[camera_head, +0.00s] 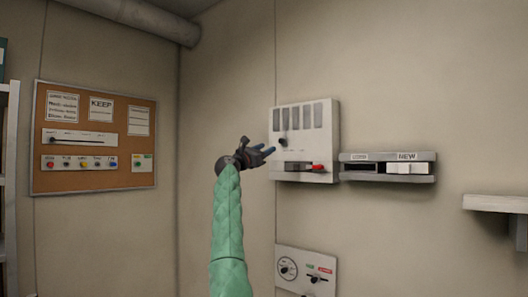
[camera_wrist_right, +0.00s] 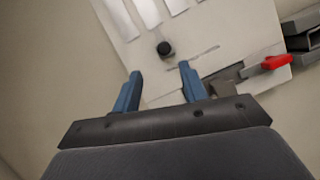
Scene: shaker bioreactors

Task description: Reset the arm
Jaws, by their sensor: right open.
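My right arm, in a green sleeve, reaches up in the middle of the head view. My right gripper (camera_head: 268,152) is open and sits just left of a white wall panel (camera_head: 328,140), or in front of its left edge. In the right wrist view, the two blue fingers of the gripper (camera_wrist_right: 158,82) stand apart with nothing between them. The panel (camera_wrist_right: 185,55) lies beyond the fingertips, with a black knob (camera_wrist_right: 165,48) and a red handle (camera_wrist_right: 276,62). I cannot tell how far the fingertips are from the panel. My left gripper is not in view.
A grey wall holder (camera_head: 387,178) marked NEW, with white blocks, is right of the panel. A smaller dial panel (camera_head: 305,272) is below. A shelf (camera_head: 497,202) juts out at the right. A corkboard (camera_head: 93,138) hangs on the left wall. A pipe (camera_head: 135,18) runs above.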

